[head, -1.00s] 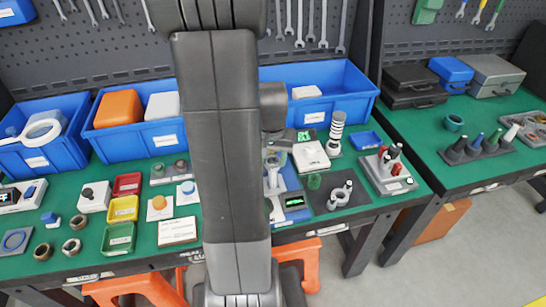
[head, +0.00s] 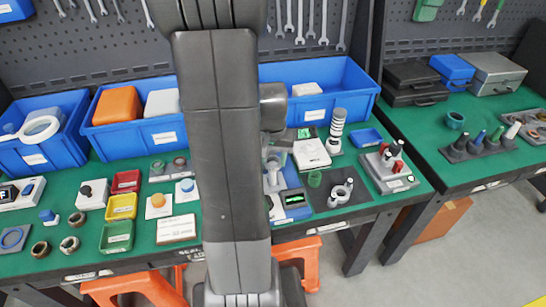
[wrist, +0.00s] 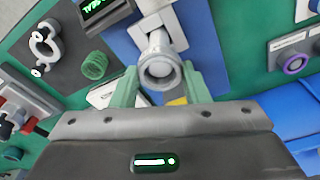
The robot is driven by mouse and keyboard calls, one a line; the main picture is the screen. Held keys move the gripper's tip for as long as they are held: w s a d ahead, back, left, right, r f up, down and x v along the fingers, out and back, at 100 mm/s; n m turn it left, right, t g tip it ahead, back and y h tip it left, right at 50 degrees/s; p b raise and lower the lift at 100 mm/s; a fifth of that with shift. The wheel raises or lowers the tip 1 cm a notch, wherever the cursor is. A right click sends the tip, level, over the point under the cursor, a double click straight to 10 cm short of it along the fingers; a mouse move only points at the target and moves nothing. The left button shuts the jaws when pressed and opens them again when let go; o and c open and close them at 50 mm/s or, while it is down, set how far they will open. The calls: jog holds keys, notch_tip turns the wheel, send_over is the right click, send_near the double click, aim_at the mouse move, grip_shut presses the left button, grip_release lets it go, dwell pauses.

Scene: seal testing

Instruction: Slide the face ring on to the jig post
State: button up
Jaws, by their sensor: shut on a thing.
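In the wrist view, my gripper (wrist: 160,74) has its two pale green fingers on either side of a grey face ring (wrist: 160,81), seen nearly end-on. The fingers are shut on it. A pale post-like part (wrist: 155,42) of the jig shows just beyond the ring, over a blue base (wrist: 205,45). I cannot tell whether the ring is around the post or only in front of it. In the head view, my arm hides most of the gripper and ring; part of the blue jig base (head: 291,181) shows beside the arm.
A striped column (head: 336,130) stands behind. Blue bins (head: 330,85) line the back. Trays and small parts fill the left.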

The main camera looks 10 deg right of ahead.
jog(key=shift+f, duration=0.1)
jog(key=o, duration=1.1)
jog(key=shift+c, duration=0.2)
jog(key=shift+r+p, duration=2.7)
jog(key=shift+r, duration=0.9)
jog(key=shift+f, duration=0.15)
notch_tip(320, 180, down, 7)
jog(key=b, duration=0.5)
